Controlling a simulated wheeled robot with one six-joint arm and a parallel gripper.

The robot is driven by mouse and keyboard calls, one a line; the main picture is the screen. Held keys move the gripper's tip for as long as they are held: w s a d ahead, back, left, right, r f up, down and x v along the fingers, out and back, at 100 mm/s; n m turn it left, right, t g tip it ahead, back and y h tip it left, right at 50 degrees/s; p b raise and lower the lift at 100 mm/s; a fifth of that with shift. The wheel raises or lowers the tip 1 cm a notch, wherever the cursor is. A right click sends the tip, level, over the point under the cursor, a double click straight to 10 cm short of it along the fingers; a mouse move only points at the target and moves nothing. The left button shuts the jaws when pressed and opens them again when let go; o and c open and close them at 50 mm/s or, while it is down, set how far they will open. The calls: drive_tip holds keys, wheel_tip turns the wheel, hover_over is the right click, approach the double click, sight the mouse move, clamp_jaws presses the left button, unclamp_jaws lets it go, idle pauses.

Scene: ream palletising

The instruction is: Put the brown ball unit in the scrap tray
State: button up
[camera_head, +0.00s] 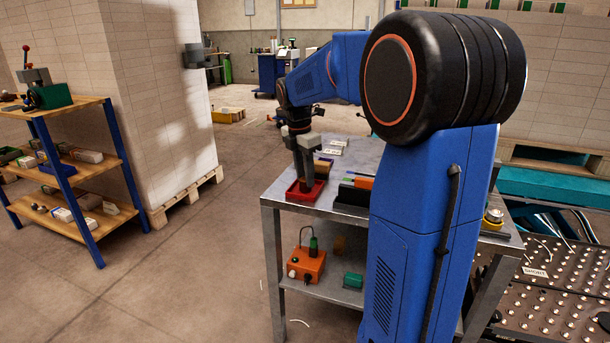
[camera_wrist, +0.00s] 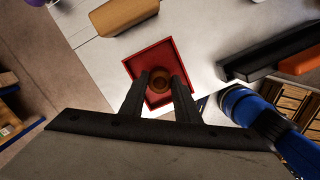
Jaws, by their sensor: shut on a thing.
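The red scrap tray (camera_head: 307,198) lies on the near left part of the grey metal table. It also shows in the wrist view (camera_wrist: 150,56). My gripper (camera_wrist: 158,84) is shut on the brown ball unit (camera_wrist: 159,78), which shows round between the two fingertips. Seen from the wrist, the unit lies over the inside of the tray. In the head view my gripper (camera_head: 308,180) points down at the tray, and the unit cannot be made out. I cannot tell whether the unit touches the tray floor.
A tan-brown block (camera_wrist: 123,14) lies beside the tray, with bare table between. A black holder with an orange piece (camera_head: 357,190) stands to the tray's right. The table's lower shelf holds an orange box (camera_head: 306,264). A wooden shelf rack (camera_head: 75,165) stands at left.

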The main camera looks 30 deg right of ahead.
sight(301, 180)
drive_tip(key=o, duration=1.1)
wheel_tip(301, 180, up, 12)
drive_tip(key=a, duration=0.1)
drive_tip(key=s+a+f+m+t, duration=0.1)
drive_tip(key=s+a+f+m, duration=0.2)
drive_tip(key=s+a+m, duration=0.35)
drive_tip(key=s+a+f+m+t, duration=0.2)
drive_tip(key=s+a+f+m, duration=0.1)
drive_tip(key=s, duration=0.7)
drive_tip(key=shift+s+a+f+m+t+y, duration=0.3)
drive_tip(key=shift+s+a+f+m, duration=0.55)
drive_tip(key=shift+s+f+m, duration=1)
drive_tip(key=shift+s+a+f+m+t+y, duration=0.25)
drive_tip(key=shift+s+a+f+m, duration=0.8)
drive_tip(key=shift+s+f, duration=1.35)
drive_tip(key=shift+s+a+f+m+t+y, duration=0.15)
drive_tip(key=shift+s+a+f+m+t, duration=0.35)
drive_tip(key=shift+s+f+m, duration=1.7)
drive_tip(key=shift+s+a+r+n, duration=0.1)
drive_tip(key=shift+s+r+n, duration=0.35)
drive_tip(key=shift+r, duration=0.1)
